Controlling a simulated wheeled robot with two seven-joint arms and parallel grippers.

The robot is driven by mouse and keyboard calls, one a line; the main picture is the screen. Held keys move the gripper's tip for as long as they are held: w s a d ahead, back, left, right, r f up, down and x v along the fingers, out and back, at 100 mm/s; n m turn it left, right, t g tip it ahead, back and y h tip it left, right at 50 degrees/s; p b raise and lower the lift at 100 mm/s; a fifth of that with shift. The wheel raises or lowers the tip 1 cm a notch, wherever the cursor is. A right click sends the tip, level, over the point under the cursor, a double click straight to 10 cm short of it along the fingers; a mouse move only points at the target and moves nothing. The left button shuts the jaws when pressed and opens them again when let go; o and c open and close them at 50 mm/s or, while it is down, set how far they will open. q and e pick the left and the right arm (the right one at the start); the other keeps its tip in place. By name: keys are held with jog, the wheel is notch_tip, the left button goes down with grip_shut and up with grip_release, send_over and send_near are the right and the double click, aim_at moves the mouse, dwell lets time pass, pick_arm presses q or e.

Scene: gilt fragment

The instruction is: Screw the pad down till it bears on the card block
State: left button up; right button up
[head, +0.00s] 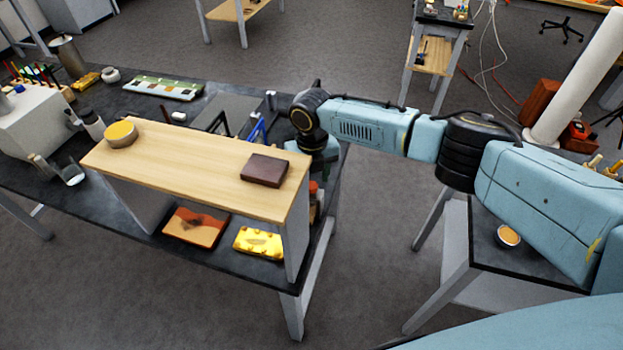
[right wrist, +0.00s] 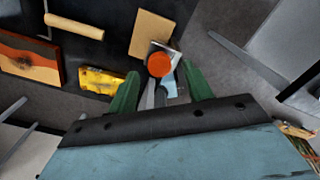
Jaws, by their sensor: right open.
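An orange-red round knob (right wrist: 159,64) tops a grey metal clamp-like fitting in the right wrist view. A tan flat block (right wrist: 151,35), perhaps the card block, lies beside it. The pad is hidden under the knob, so I cannot tell whether it touches anything. My right gripper (right wrist: 158,69) is open, its green fingers on either side of the knob with gaps showing. In the head view the knob (head: 314,187) shows only partly, behind the shelf's right end and below my right wrist. My left gripper is not in view.
A wooden-topped shelf (head: 195,165) stands close to my right gripper, carrying a dark brown block (head: 264,170) and a yellow-topped tin (head: 121,134). Beneath it lie an orange-red panel (head: 195,227) and a yellow gilt piece (head: 258,243). A wooden rod (right wrist: 74,26) lies nearby.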

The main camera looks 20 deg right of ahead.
jog(key=shift+f, duration=1.05)
jog(key=c, duration=1)
jog(key=shift+o, duration=0.2)
